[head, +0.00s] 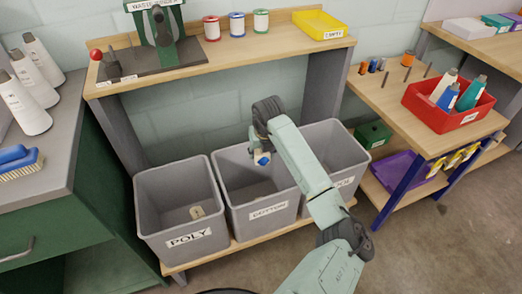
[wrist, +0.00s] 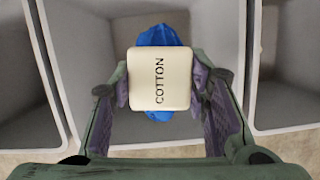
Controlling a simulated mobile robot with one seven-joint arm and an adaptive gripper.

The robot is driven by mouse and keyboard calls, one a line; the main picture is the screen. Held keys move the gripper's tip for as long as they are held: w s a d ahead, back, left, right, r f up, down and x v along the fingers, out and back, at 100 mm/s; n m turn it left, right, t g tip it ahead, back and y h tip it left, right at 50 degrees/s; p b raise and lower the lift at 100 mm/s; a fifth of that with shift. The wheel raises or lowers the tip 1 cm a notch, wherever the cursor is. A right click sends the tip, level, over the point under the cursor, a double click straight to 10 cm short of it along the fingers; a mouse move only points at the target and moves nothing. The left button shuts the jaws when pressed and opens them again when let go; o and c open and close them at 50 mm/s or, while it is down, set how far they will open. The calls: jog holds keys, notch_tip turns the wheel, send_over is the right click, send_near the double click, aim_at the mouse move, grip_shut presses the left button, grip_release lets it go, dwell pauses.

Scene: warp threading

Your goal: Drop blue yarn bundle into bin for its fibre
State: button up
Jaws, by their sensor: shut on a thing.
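The blue yarn bundle (wrist: 157,35) is in my gripper (wrist: 158,88), with a cream tag (wrist: 160,78) reading COTTON on its near face. The fingers are shut on the bundle from both sides. In the head view the blue bundle (head: 262,161) hangs below my gripper (head: 258,152), over the opening of the middle grey bin (head: 233,190), labelled COTTON. The POLY bin (head: 150,205) stands to its left. A third grey bin (head: 345,140) stands to its right, its label partly hidden by my arm.
A cream piece (head: 197,212) lies in the POLY bin. Above the bins is a wooden shelf with red, blue and green spools (head: 237,24) and a yellow tray (head: 318,24). A red crate (head: 448,103) sits on the right bench. Bin walls stand close on both sides.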

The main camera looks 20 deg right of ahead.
jog(key=shift+f+b, duration=1.15)
jog(key=shift+f, duration=1.2)
jog(key=o, duration=1.1)
jog(key=v, duration=1.2)
